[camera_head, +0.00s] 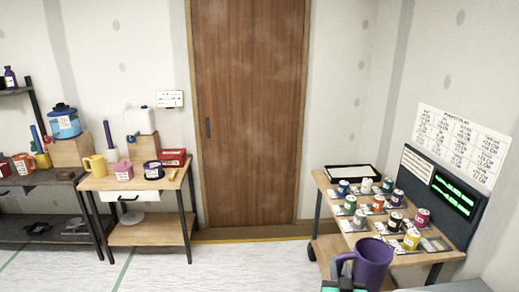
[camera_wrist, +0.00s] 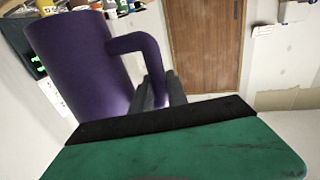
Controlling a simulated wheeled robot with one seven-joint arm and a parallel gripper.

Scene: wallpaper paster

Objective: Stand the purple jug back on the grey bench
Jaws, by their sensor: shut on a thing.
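The purple jug (camera_head: 374,262) is at the bottom right of the head view, roughly upright, its open rim up. It fills the upper left of the wrist view (camera_wrist: 80,65), with its handle to the right. My gripper (camera_wrist: 160,95) is shut on the handle; its fingers lie at the lower part of the handle. In the head view my gripper is mostly cut off by the bottom edge, and the jug's base is hidden. A dark grey bench (camera_head: 35,178) stands at the far left, well away from the jug, holding a red mug and other items.
A wooden table (camera_head: 160,180) beside the grey bench carries a yellow mug, a pink pot, a dark pot and a red box. A wooden cart (camera_head: 325,190) with several paint cans stands just beyond the jug. Open floor (camera_head: 220,265) lies between. A brown door is behind.

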